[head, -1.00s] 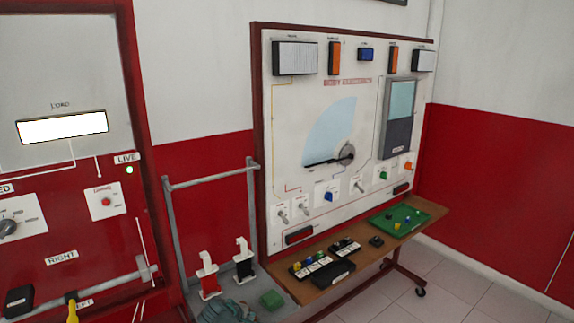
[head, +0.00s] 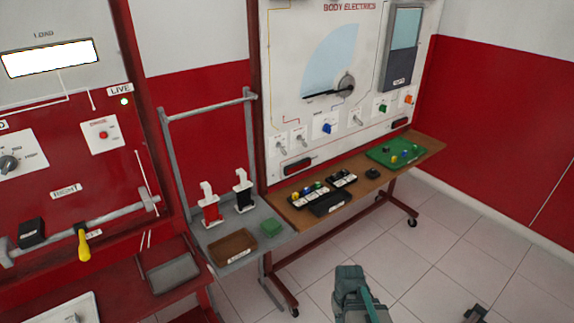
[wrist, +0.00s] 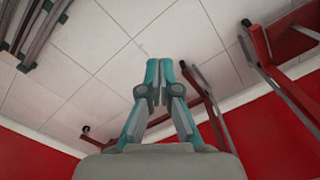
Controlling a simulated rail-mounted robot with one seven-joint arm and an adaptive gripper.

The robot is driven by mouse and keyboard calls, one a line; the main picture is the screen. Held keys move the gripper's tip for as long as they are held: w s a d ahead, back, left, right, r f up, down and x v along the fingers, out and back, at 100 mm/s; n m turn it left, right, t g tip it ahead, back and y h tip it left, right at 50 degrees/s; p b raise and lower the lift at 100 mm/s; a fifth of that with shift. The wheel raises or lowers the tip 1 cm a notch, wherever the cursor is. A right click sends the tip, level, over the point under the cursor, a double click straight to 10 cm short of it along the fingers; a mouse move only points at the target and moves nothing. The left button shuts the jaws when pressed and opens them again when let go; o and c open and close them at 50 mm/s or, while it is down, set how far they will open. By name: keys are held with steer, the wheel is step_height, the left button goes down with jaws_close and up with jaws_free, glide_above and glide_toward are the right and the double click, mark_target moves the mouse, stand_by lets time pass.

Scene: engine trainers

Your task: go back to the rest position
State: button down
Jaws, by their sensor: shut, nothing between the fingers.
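My gripper (wrist: 159,70) shows in the wrist view with its two teal fingers together and nothing between them. Only floor tiles and stand legs lie beyond the fingertips. In the head view, a teal and grey part of my arm (head: 354,292) stands at the bottom, right of centre, over the open floor. It is apart from the trolley and the panel's shelf. I cannot make out the fingertips in that view.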

steer(key=s+f+g, duration=0.3)
steer(key=s+f, duration=0.5)
steer(key=s, duration=0.6)
steer(key=s+f+g, duration=0.3)
steer(key=s+f, duration=0.5)
steer(key=s, duration=0.6)
steer(key=shift+f, duration=0.35)
steer(key=shift+w, duration=0.1)
